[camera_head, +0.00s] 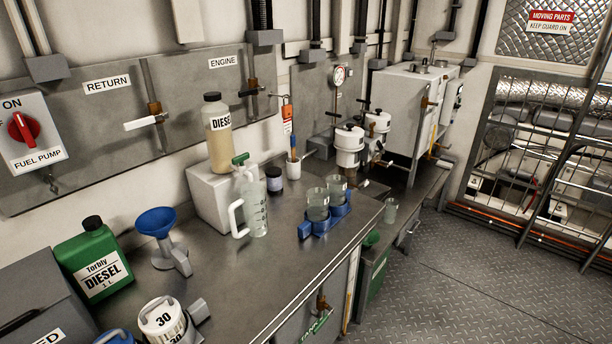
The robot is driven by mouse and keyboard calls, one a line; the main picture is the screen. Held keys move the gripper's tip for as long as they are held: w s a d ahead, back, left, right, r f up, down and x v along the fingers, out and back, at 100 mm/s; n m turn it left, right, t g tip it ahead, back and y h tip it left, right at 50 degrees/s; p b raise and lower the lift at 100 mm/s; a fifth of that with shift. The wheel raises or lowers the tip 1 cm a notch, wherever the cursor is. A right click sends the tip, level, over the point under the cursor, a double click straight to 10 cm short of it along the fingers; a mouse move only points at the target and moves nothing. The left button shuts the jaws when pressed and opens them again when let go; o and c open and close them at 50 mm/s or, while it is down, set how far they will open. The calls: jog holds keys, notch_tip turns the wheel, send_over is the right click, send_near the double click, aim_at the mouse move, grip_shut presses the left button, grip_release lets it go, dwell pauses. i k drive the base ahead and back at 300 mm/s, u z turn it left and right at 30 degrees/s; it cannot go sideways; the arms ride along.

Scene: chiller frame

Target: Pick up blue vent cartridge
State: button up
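I cannot make out a thing that is clearly the blue vent cartridge. The blue things in view are a funnel (157,221) on a grey stand at the left of the bench, a low blue holder (325,222) carrying two clear beakers near the bench's front edge, and a round blue-topped item (115,338) cut off by the bottom edge. My gripper is not in view.
The metal bench (250,290) also bears a green diesel can (92,262), a clear jug (252,208), a white block (205,200) under a diesel bottle (217,140), and a white container (161,321). The chequered floor (460,280) at right is clear.

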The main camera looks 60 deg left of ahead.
aim_at(273, 175)
jog(key=u, duration=0.05)
jog(key=i, duration=2.35)
jog(key=u, duration=3.5)
jog(key=i, duration=1)
jog(key=z, duration=0.05)
